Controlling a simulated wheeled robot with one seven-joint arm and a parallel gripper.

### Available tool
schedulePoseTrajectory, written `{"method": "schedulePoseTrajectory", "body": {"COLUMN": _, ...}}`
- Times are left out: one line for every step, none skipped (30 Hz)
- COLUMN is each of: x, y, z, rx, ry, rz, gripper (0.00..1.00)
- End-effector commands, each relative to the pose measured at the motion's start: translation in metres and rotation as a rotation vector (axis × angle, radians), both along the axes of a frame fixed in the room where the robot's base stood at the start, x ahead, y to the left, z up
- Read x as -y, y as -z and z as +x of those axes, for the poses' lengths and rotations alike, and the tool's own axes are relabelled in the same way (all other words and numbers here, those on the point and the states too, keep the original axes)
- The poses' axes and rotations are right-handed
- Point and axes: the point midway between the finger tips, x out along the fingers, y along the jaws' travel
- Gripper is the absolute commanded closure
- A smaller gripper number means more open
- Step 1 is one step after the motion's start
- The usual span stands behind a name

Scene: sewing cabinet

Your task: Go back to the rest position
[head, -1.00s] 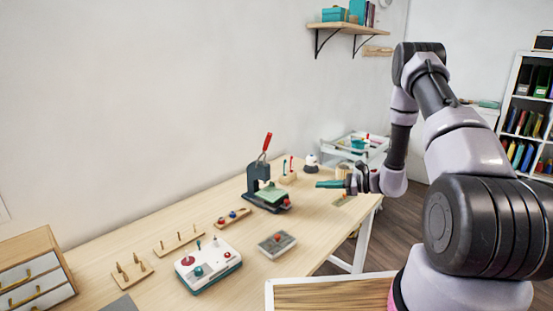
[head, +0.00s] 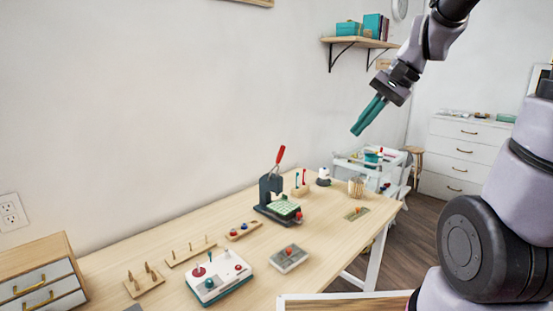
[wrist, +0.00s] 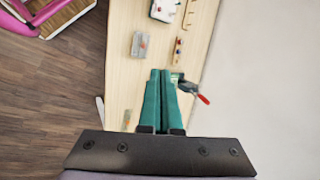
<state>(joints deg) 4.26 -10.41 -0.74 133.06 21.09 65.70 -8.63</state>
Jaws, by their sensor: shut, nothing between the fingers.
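My gripper (head: 369,116) is raised high above the far end of the wooden table, in front of the wall shelf in the head view. Its teal fingers point down and to the left. They are shut together with nothing between them. The wrist view shows the same gripper (wrist: 160,72) with its fingers side by side over the table (wrist: 122,60). The dark press (head: 268,192) with a red lever stands on the table below, well apart from the fingers. In the wrist view the red lever (wrist: 203,98) shows just right of them.
On the table (head: 330,235) stand a white control box (head: 220,278), a small grey box (head: 289,258), peg boards (head: 190,252) and a drawer unit (head: 40,275). A wall shelf (head: 360,42) is behind my gripper. A white cart (head: 370,165) stands beyond the table. Air around the gripper is clear.

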Motion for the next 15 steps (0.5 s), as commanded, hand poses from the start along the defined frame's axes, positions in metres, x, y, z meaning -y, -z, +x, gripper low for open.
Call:
{"method": "schedulePoseTrajectory", "body": {"x": 0.004, "y": -0.011, "z": -0.013, "rx": 0.058, "ry": -0.018, "rz": -0.048, "gripper": 1.00}}
{"method": "schedulePoseTrajectory", "body": {"x": 0.007, "y": -0.016, "z": -0.020, "rx": 0.089, "ry": -0.027, "rz": -0.078, "gripper": 1.00}}
{"method": "schedulePoseTrajectory", "body": {"x": 0.011, "y": -0.022, "z": -0.029, "rx": 0.132, "ry": -0.039, "rz": -0.119, "gripper": 1.00}}
{"method": "schedulePoseTrajectory", "body": {"x": 0.014, "y": -0.026, "z": -0.036, "rx": 0.164, "ry": -0.047, "rz": -0.148, "gripper": 1.00}}
{"method": "schedulePoseTrajectory", "body": {"x": 0.017, "y": -0.031, "z": -0.042, "rx": 0.197, "ry": -0.054, "rz": -0.178, "gripper": 1.00}}
{"method": "schedulePoseTrajectory", "body": {"x": 0.022, "y": -0.036, "z": -0.050, "rx": 0.240, "ry": -0.062, "rz": -0.216, "gripper": 1.00}}
{"method": "schedulePoseTrajectory", "body": {"x": 0.025, "y": -0.040, "z": -0.056, "rx": 0.272, "ry": -0.069, "rz": -0.244, "gripper": 1.00}}
{"method": "schedulePoseTrajectory", "body": {"x": 0.028, "y": -0.044, "z": -0.062, "rx": 0.302, "ry": -0.074, "rz": -0.271, "gripper": 1.00}}
{"method": "schedulePoseTrajectory", "body": {"x": 0.032, "y": -0.048, "z": -0.069, "rx": 0.342, "ry": -0.078, "rz": -0.304, "gripper": 1.00}}
{"method": "schedulePoseTrajectory", "body": {"x": 0.035, "y": -0.051, "z": -0.073, "rx": 0.369, "ry": -0.082, "rz": -0.326, "gripper": 1.00}}
{"method": "schedulePoseTrajectory", "body": {"x": 0.038, "y": -0.054, "z": -0.077, "rx": 0.394, "ry": -0.086, "rz": -0.347, "gripper": 1.00}}
{"method": "schedulePoseTrajectory", "body": {"x": 0.041, "y": -0.057, "z": -0.082, "rx": 0.424, "ry": -0.088, "rz": -0.372, "gripper": 1.00}}
{"method": "schedulePoseTrajectory", "body": {"x": 0.043, "y": -0.059, "z": -0.085, "rx": 0.442, "ry": -0.088, "rz": -0.386, "gripper": 1.00}}
{"method": "schedulePoseTrajectory", "body": {"x": 0.045, "y": -0.061, "z": -0.088, "rx": 0.460, "ry": -0.090, "rz": -0.400, "gripper": 1.00}}
{"method": "schedulePoseTrajectory", "body": {"x": 0.047, "y": -0.063, "z": -0.091, "rx": 0.480, "ry": -0.091, "rz": -0.416, "gripper": 1.00}}
